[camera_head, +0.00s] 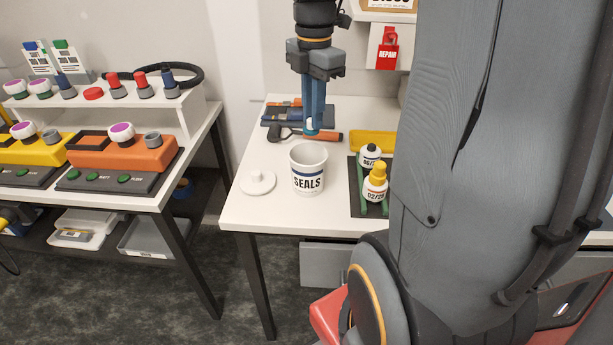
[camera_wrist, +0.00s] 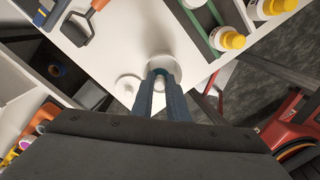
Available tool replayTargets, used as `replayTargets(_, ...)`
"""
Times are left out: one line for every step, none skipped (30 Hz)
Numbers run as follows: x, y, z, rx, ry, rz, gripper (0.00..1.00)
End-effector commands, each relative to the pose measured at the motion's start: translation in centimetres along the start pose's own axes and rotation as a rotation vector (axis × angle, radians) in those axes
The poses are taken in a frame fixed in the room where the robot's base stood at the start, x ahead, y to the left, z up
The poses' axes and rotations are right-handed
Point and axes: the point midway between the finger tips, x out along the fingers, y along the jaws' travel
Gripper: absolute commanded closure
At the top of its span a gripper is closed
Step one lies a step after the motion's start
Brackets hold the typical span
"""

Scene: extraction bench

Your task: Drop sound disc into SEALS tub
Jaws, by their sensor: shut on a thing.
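The SEALS tub (camera_head: 308,181) is a white, open-topped cup standing upright on the white bench. My gripper (camera_head: 313,127) points straight down, with its blue fingers shut on a small pale disc (camera_head: 310,126). In the head view the fingertips show just above the tub's far rim. In the wrist view my gripper (camera_wrist: 160,76) overlaps the tub (camera_wrist: 171,61), with the tub's opening below the fingertips. The fingers hide most of the disc, so its condition cannot be told. The tub's inside is only partly visible.
A white round lid (camera_head: 258,183) lies left of the tub. Right of it, a dark tray (camera_head: 356,203) holds small bottles (camera_head: 376,184). An orange-handled tool (camera_head: 322,136) lies behind. A side bench (camera_head: 150,195) with orange and yellow devices stands left, across a gap.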

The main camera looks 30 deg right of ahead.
Motion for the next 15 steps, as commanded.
replayTargets(0.13, 0.01, 0.01, 0.000, 0.000, 0.000, 1.00)
replayTargets(0.13, 0.00, 0.00, 0.000, 0.000, 0.000, 1.00)
replayTargets(0.11, -0.01, 0.00, 0.000, 0.000, 0.000, 1.00)
replayTargets(0.09, -0.01, 0.00, 0.000, 0.000, 0.000, 1.00)
replayTargets(0.07, -0.02, 0.00, 0.000, 0.000, 0.000, 1.00)
replayTargets(0.05, -0.02, 0.00, 0.000, 0.000, 0.000, 1.00)
replayTargets(0.05, -0.02, 0.00, 0.000, 0.000, 0.000, 1.00)
replayTargets(0.05, -0.02, 0.00, 0.000, 0.000, 0.000, 1.00)
replayTargets(0.05, -0.02, 0.00, 0.000, 0.000, 0.000, 0.79)
replayTargets(0.05, -0.02, 0.00, 0.000, 0.000, 0.000, 0.74)
replayTargets(0.05, -0.02, 0.00, 0.000, 0.000, 0.000, 0.69)
replayTargets(0.05, -0.02, 0.00, 0.000, 0.000, 0.000, 0.64)
replayTargets(0.05, -0.02, 0.00, 0.000, 0.000, 0.000, 0.64)
replayTargets(0.05, -0.02, 0.00, 0.000, 0.000, 0.000, 0.64)
replayTargets(0.05, -0.02, 0.00, 0.000, 0.000, 0.000, 0.64)
